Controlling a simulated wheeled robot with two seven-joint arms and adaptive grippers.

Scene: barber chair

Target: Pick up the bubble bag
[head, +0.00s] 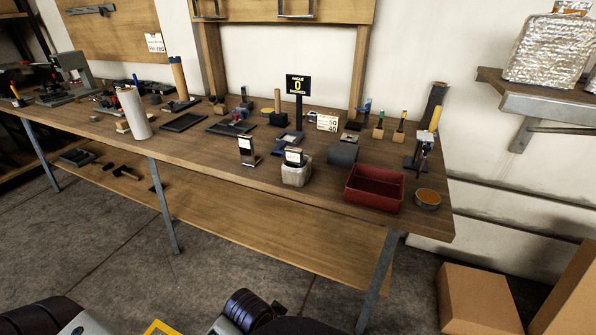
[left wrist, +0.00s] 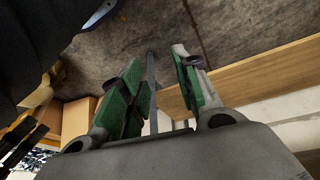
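A silvery, wrinkled bag that looks like the bubble bag (head: 545,48) stands on a wall shelf (head: 545,100) at the upper right of the head view. An orange-brown item shows at its top edge, and its right side comes close to the picture edge. My left gripper (left wrist: 160,75) shows in the left wrist view with its green-padded fingers apart and nothing between them. Floor and a wooden edge lie beyond it. It is far from the bag; parts of my arms show at the bottom of the head view. My right gripper is not in view.
A long wooden workbench (head: 290,195) crowded with tools fills the middle. A red tray (head: 375,187) and a round tin (head: 427,198) sit near its right end. Cardboard boxes (head: 478,300) stand on the floor at lower right. Floor in front of the bench is clear.

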